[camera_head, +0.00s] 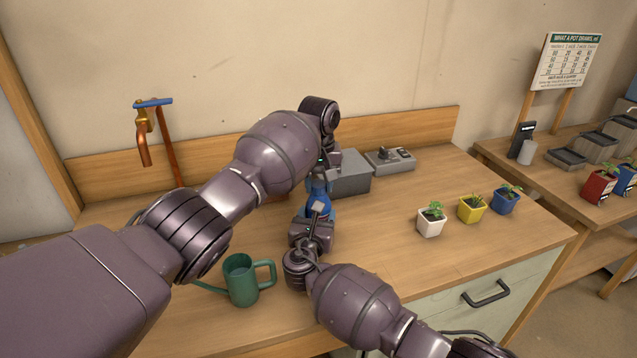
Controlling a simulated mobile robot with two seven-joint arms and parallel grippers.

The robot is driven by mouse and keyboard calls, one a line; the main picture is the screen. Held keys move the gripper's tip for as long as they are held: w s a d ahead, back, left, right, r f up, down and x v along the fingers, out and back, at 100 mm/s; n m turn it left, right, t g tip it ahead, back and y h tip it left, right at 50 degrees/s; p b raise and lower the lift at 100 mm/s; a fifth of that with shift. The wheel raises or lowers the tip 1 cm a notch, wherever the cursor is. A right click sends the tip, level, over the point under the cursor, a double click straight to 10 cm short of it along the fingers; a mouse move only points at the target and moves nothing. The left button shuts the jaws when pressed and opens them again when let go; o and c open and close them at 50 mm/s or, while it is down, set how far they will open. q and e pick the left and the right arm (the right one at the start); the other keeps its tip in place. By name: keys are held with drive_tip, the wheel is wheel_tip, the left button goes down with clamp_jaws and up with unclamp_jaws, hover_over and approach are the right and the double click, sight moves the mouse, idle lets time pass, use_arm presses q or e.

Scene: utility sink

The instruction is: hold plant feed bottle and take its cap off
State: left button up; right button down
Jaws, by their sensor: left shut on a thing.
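The blue plant feed bottle (317,189) stands near the middle of the wooden counter, partly hidden by both of my grippers. My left gripper (322,170) comes down from above and is shut at the bottle's upper part. The cap cannot be made out there, so I cannot tell whether the jaws are on cap or body. My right gripper (318,209) reaches in from the front, low at the bottle's near side. Its fingers overlap the blue body; I cannot tell whether they are shut or touch it.
A green watering can (241,281) stands close to the left of my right wrist. A grey box (350,174) and a grey device with a knob (390,160) stand behind. White (431,222), yellow (471,209) and blue (506,201) plant pots stand right. A copper tap (142,140) is back left.

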use_arm(q)
drive_tip(key=n, duration=0.4)
drive_tip(key=shift+n, duration=0.3)
drive_tip(key=n, duration=0.4)
drive_tip(key=shift+n, duration=0.3)
drive_tip(key=n, duration=0.7)
drive_tip(key=shift+r, duration=0.3)
drive_tip(key=shift+r, duration=0.75)
drive_tip(key=shift+r, duration=0.2)
